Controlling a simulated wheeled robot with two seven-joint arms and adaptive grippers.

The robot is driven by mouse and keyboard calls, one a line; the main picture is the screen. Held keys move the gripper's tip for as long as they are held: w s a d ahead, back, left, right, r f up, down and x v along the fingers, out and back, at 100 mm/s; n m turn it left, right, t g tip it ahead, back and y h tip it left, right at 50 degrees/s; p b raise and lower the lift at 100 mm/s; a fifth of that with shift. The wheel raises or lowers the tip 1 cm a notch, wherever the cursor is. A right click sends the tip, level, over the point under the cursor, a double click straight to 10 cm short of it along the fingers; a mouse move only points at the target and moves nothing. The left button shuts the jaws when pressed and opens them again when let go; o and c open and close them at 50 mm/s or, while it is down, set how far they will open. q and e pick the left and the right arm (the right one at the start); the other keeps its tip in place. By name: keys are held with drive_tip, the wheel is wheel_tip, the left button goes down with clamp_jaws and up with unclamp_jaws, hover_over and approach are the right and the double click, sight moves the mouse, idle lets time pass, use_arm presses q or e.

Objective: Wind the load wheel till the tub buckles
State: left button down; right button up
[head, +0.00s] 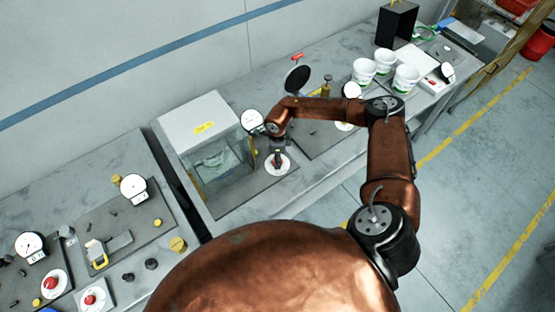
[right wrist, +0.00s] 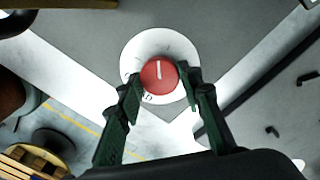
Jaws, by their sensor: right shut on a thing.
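The load wheel is a red knob (right wrist: 160,76) with a white pointer line, on a round white dial (right wrist: 141,47). In the head view its white dial (head: 286,168) lies on the bench plate at the right front of the clear-sided test box (head: 192,183). My right gripper (right wrist: 161,88) points down with its two dark green fingers closed on opposite sides of the red knob. The white line points nearly straight up in the right wrist view. A pale shape shows through the box's clear wall, too unclear to tell the tub's condition. My left gripper is out of view.
A round gauge (head: 252,121) stands beside the box. Several white tubs (head: 364,71) stand farther back on the bench. Another station with gauges (head: 133,187) and red knobs is at the left. A black box (head: 397,24) stands at the far back.

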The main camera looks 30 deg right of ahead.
drive_tip(key=m, duration=0.3)
drive_tip(key=shift+b, duration=0.4)
drive_tip(key=shift+m+b, duration=0.3)
drive_tip(key=shift+m, duration=1.2)
drive_tip(key=o, duration=1.1)
wheel_tip(320, 180, up, 12)
drive_tip(key=shift+r, duration=0.1)
